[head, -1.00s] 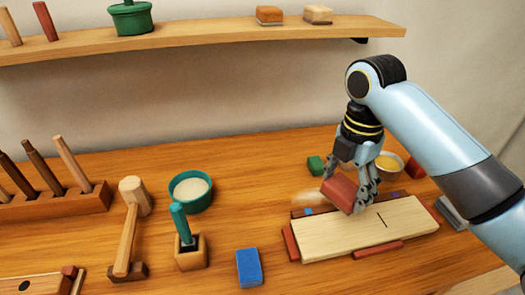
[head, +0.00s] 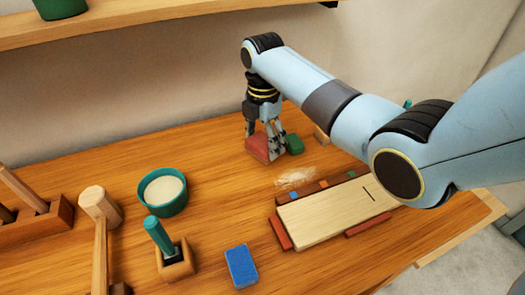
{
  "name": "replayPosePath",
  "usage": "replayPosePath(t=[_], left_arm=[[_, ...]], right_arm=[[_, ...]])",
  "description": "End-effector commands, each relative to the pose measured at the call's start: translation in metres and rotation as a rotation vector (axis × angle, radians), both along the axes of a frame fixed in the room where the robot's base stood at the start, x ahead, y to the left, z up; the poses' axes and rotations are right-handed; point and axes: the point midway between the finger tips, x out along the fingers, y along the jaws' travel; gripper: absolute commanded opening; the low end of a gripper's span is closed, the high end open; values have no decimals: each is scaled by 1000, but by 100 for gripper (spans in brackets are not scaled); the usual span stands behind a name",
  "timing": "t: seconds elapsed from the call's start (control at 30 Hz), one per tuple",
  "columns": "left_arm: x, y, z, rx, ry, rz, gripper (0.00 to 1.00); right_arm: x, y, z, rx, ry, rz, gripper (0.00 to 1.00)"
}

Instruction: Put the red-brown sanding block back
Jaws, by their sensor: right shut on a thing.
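The red-brown sanding block (head: 257,148) is at the back of the workbench, left of a green block (head: 293,144). My right gripper (head: 265,140) points down and is shut on the red-brown block. The fingers hide part of it. The block is at or very near the bench top; I cannot tell whether it touches. My left gripper is not in view.
A pale board (head: 335,212) with red-brown strips around it lies in front, with pale dust (head: 296,178) behind it. A teal bowl (head: 162,192), a blue block (head: 241,266) and a mallet (head: 99,205) stand left. A shelf (head: 150,22) runs above.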

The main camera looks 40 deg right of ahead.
Motion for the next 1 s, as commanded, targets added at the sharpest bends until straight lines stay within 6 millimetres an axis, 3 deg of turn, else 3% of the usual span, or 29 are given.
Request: replayPosePath(t=[0.3,0.7,0.73,0.9,1.0], left_arm=[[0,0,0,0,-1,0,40],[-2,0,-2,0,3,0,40],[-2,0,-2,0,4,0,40],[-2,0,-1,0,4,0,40],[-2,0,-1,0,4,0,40]], right_arm=[[2,0,-38,0,2,-1,44],[2,0,-45,0,0,0,44],[2,0,-44,0,0,0,78],[2,0,-44,0,0,0,97],[2,0,-44,0,0,0,97]])
